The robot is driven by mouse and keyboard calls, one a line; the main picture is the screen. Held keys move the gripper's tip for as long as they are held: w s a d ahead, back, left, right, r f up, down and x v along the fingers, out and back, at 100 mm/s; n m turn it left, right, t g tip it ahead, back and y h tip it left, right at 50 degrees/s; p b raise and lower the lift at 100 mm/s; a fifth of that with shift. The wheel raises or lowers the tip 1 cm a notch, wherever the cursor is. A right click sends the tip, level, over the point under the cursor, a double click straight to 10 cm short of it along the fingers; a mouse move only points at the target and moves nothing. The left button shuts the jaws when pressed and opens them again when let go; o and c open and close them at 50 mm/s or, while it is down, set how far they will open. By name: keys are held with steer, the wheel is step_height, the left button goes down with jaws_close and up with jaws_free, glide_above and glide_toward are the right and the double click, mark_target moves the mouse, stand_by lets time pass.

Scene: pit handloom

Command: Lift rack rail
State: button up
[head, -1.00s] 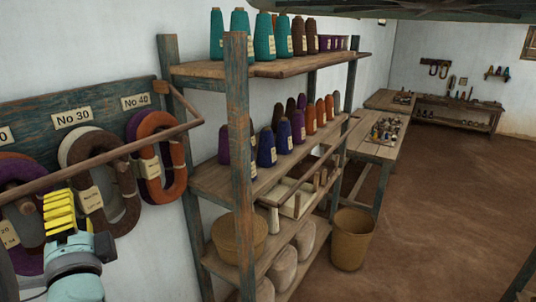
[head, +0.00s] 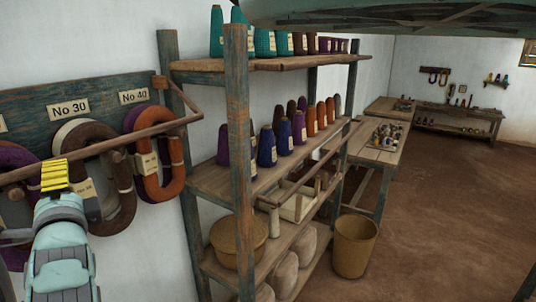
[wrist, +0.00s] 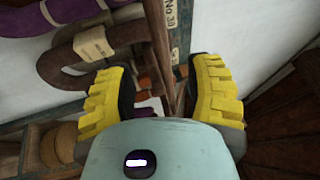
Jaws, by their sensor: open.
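The rack rail (head: 150,133) is a thin brown wooden bar in front of the hanging yarn hanks, running from an arm at its right end to the left edge of the head view. My gripper (head: 54,174) is at the lower left there, its yellow fingers overlapping the rail's line. In the wrist view my gripper (wrist: 160,95) is open, with yellow pads wide apart. The rail (wrist: 157,40) runs down from the top edge toward the gap between them. Nothing is seen held. Whether a finger touches the rail, I cannot tell.
Orange (head: 158,165) and brown (head: 118,190) hanks hang behind the rail, below a blue-green board (head: 90,97) with number labels. A shelf post (head: 240,160) stands close to the right, with cones and baskets on the shelves. The floor (head: 430,210) is open at right.

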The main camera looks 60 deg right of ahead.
steer(key=shift+p+x, duration=3.05)
steer(key=shift+x, duration=1.45)
steer(key=shift+r, duration=0.1)
jaws_close()
